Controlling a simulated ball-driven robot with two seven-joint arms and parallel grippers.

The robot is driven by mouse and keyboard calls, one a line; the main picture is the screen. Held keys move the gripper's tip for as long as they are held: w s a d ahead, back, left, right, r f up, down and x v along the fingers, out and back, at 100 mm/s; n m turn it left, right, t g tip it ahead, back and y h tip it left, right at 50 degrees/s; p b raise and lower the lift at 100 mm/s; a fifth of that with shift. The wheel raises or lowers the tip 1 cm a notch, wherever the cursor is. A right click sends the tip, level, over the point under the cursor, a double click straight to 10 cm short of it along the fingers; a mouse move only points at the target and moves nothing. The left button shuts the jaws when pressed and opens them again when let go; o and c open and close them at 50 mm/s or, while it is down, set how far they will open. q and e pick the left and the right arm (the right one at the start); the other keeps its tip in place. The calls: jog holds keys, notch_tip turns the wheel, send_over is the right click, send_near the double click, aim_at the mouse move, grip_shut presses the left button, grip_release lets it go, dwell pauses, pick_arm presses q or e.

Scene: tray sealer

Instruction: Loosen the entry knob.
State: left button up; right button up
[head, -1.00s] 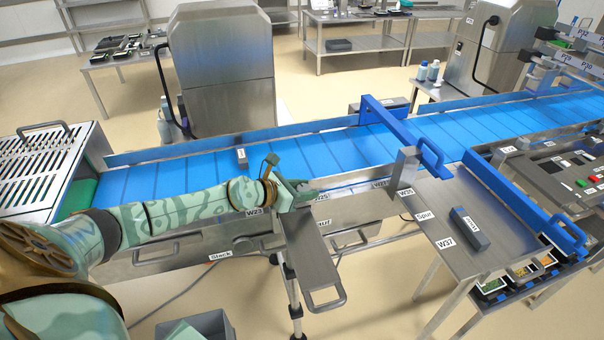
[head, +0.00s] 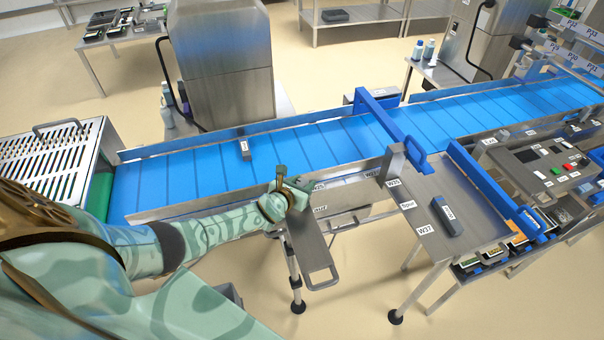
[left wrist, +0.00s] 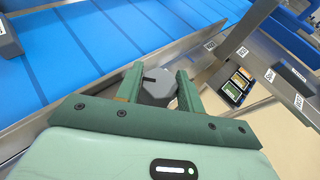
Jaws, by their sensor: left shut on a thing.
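The entry knob (left wrist: 158,88), a grey faceted knob with a dark mark on its top, sits between the green fingers of my left gripper (left wrist: 160,76) in the left wrist view. The fingers are shut on its two sides. In the head view my left gripper (head: 284,187) is at the near side rail of the blue conveyor, above a grey hanging plate; there the gripper hides most or all of the knob. My right gripper is in neither view.
The blue conveyor (head: 290,144) runs behind the gripper, with a dark grey block (head: 245,150) on it. A steel side table (head: 425,226) with another dark block (head: 446,217) stands to the right. Open floor lies in front.

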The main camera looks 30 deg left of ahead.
pick_arm(q)
jog(key=shift+d+r+n+y+p, duration=0.15)
jog(key=shift+n+y+p, duration=0.35)
jog(key=shift+n+y, duration=0.6)
jog(key=shift+n+g+y, duration=0.3)
jog(key=shift+n+y, duration=0.1)
jog(key=shift+y, duration=0.3)
jog(key=shift+f+n+g+y, duration=0.2)
jog(key=shift+n+g+y, duration=0.2)
jog(key=shift+n+y, duration=0.5)
jog(key=shift+f+n+g+y+b, duration=0.1)
jog(key=shift+n+g+y+b, duration=0.65)
jog(key=shift+n+y, duration=0.45)
jog(key=shift+n+g+y+b, duration=0.75)
jog(key=shift+n+y+b, duration=0.15)
jog(key=shift+n, duration=0.1)
jog(key=shift+n+g+y+b, duration=0.4)
jog(key=shift+n+g+b, duration=0.15)
jog(key=shift+n+g, duration=0.05)
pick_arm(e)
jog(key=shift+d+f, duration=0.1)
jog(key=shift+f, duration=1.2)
pick_arm(q)
jog(key=shift+r, duration=0.2)
jog(key=o, duration=1)
